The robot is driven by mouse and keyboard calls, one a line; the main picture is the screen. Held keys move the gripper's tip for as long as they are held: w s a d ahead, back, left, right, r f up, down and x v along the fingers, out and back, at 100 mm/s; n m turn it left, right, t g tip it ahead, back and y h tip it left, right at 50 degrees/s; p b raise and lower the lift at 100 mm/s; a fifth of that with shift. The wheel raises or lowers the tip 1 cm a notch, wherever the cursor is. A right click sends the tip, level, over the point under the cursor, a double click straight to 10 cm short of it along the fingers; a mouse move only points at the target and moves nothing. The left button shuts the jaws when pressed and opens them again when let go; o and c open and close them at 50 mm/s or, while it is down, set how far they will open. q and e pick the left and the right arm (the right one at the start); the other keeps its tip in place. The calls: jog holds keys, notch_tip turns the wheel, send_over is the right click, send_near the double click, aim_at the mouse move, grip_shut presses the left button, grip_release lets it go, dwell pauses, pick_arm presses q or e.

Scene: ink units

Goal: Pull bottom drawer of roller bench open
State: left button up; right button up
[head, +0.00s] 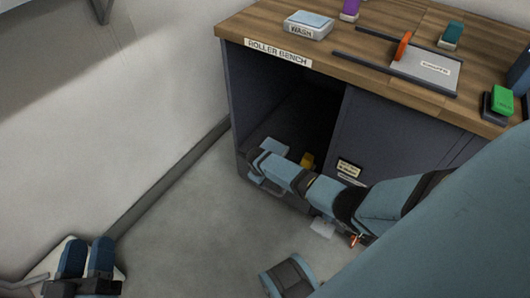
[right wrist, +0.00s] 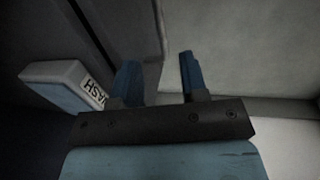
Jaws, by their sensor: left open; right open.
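The roller bench (head: 392,135) stands at the back right in the head view, with a "ROLLER BENCH" label (head: 278,52) on its top edge. A dark open space (head: 305,100) shows in its left half. My right arm crosses low in front of it and hides much of the lower front, so I cannot tell how the bottom drawer stands. My right gripper (right wrist: 158,78) is open in the right wrist view, its dark-blue fingers apart with nothing between them. My left gripper (head: 87,258) is open and empty at the bottom left, well away from the bench.
A WASH-marked box also shows in the right wrist view (right wrist: 60,83). The grey floor (head: 205,215) left of the bench is clear.

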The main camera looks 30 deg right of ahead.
aim_at(265, 188)
jog(key=f+b, duration=0.1)
jog(key=f, duration=0.1)
jog(key=f+b, duration=0.1)
jog(key=f, duration=0.1)
jog(key=d+f+b, duration=0.1)
jog(key=f+b, duration=0.1)
jog(key=f, duration=0.1)
jog(key=shift+w, duration=0.25)
jog(key=shift+d+f+b, duration=0.15)
jog(key=shift+f+b, duration=0.15)
jog(key=shift+f, duration=0.3)
pick_arm(q)
notch_tip(265, 188, down, 7)
jog(key=m+g, duration=0.1)
jog(key=g, duration=0.2)
jog(key=shift+w+d+f, duration=0.15)
jog(key=shift+w+f, duration=0.05)
jog(key=shift+w, duration=0.05)
pick_arm(e)
grip_shut()
